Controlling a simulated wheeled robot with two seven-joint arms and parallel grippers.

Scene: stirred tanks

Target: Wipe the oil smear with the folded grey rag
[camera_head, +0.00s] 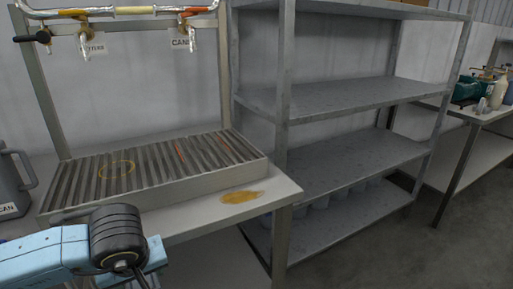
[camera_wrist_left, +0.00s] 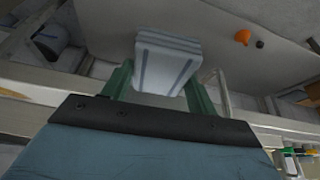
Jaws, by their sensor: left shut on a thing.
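The oil smear (camera_head: 240,197) is a flat orange-brown patch on the pale bench top (camera_head: 278,188), near its front right corner, in the head view. The folded grey rag (camera_wrist_left: 165,62) shows in the left wrist view as a pale grey block with darker stripes. My left gripper (camera_wrist_left: 158,84) is shut on it, with a green finger on each side. In the head view my left arm is at the lower left, left of and nearer than the smear; its fingers and the rag cannot be made out there. My right gripper is not in view.
A slatted metal tray (camera_head: 225,178) stands on the bench behind the smear, below a pipe with taps (camera_head: 130,11). A grey can (camera_head: 12,185) stands at the left edge. Metal shelving (camera_head: 340,95) rises right of the bench. The bench around the smear is clear.

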